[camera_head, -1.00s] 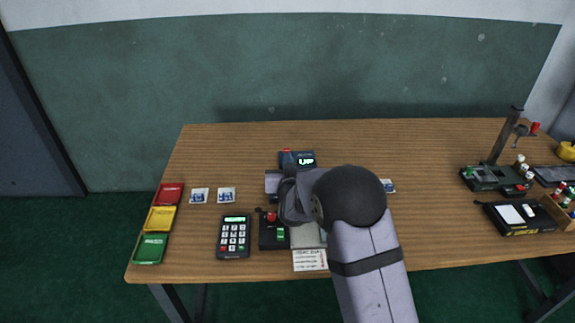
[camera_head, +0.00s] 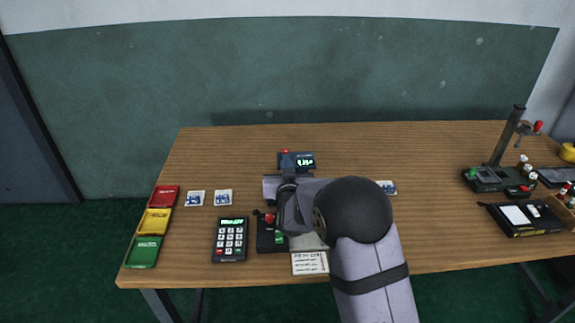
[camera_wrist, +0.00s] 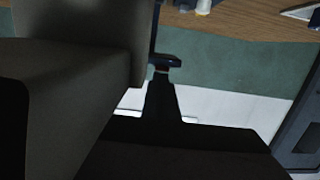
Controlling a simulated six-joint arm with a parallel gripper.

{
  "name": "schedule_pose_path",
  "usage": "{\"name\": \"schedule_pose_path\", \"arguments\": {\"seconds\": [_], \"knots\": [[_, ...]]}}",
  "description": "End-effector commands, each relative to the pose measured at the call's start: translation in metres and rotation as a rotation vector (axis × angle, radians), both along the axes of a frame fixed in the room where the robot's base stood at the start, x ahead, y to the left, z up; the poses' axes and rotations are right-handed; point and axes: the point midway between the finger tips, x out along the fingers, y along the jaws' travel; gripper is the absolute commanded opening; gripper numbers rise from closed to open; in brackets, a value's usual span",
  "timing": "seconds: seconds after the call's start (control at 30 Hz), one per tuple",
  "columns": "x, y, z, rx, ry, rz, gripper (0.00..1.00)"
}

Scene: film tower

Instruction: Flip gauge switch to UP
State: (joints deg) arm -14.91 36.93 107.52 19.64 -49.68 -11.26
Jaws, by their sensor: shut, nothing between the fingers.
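The gauge is most likely the small dark box (camera_head: 287,164) at the back middle of the table. It has a green lit display (camera_head: 305,162), whose text I cannot read clearly, and a small red part on its top left. I cannot make out the switch position. My gripper (camera_head: 288,182) is just in front of this box, with its fingertips hard to make out against it. The gripper is shut and empty. I cannot tell whether it touches the box. The wrist view shows mainly dark, close shapes, and the gauge is not recognisable there.
A black device (camera_head: 268,240) with a red knob is partly under my arm. A keypad (camera_head: 231,238), a note card (camera_head: 310,263) and red, yellow and green trays (camera_head: 142,252) lie left and front. A stand (camera_head: 492,178) is at right.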

Motion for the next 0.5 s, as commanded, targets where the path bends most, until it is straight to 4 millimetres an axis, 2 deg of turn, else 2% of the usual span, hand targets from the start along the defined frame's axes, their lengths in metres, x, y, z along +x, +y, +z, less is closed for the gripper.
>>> {"name": "schedule_pose_path", "arguments": {"seconds": [0.07,0.27,0.33,0.5], "knots": [[-0.004,0.000,0.001,-0.001,0.018,0.000,0.00],[-0.009,0.000,0.040,0.001,-0.003,0.000,0.00],[-0.020,0.000,0.035,0.000,-0.002,0.001,0.00],[-0.049,0.001,0.038,0.000,-0.008,0.002,0.00]]}}
